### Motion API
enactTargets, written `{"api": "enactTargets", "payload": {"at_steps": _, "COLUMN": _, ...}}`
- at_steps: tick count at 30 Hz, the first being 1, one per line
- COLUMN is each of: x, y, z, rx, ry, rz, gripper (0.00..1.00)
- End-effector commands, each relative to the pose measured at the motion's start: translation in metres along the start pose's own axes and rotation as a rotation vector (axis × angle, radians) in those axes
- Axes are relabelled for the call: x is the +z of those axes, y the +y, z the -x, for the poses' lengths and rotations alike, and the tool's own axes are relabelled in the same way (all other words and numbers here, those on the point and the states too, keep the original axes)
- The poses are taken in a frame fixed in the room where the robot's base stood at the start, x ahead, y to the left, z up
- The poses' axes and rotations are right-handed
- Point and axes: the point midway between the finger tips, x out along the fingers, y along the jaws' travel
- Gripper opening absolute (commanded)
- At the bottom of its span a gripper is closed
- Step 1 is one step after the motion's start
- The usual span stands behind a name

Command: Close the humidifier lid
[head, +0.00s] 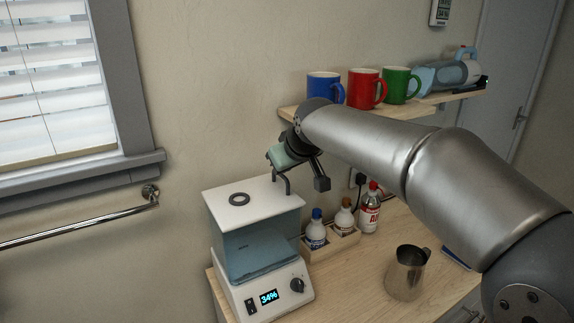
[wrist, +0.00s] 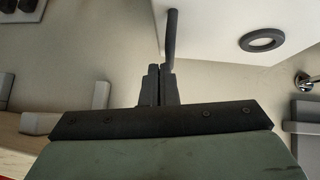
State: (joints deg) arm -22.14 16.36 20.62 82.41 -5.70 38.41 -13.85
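The humidifier has a white base (head: 265,296) with a lit display reading 34% and a dark knob, and a translucent blue tank (head: 252,258). Its white lid (head: 225,212), with a dark ring (head: 239,199), lies about level over the tank; I cannot tell whether a small gap remains. The lid also fills the upper right of the wrist view (wrist: 215,35).
A blue mug (head: 325,88), red mug (head: 364,90) and green mug (head: 398,86) stand on the shelf behind my arm. Small bottles (head: 316,232) stand in a wooden holder right of the humidifier. A metal pitcher (head: 405,274) is farther right on the counter.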

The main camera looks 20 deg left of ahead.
Motion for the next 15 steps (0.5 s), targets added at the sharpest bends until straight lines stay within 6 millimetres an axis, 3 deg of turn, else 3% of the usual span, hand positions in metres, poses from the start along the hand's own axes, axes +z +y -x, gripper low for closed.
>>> {"api": "enactTargets", "payload": {"at_steps": 4, "x": 0.007, "y": 0.001, "z": -0.005, "rx": -0.001, "ry": -0.018, "rz": -0.002, "gripper": 0.00}}
{"api": "enactTargets", "payload": {"at_steps": 8, "x": 0.007, "y": 0.002, "z": 0.003, "rx": 0.000, "ry": -0.017, "rz": -0.002, "gripper": 0.00}}
{"api": "enactTargets", "payload": {"at_steps": 15, "x": 0.004, "y": 0.001, "z": 0.053, "rx": 0.003, "ry": -0.006, "rz": -0.002, "gripper": 0.00}}
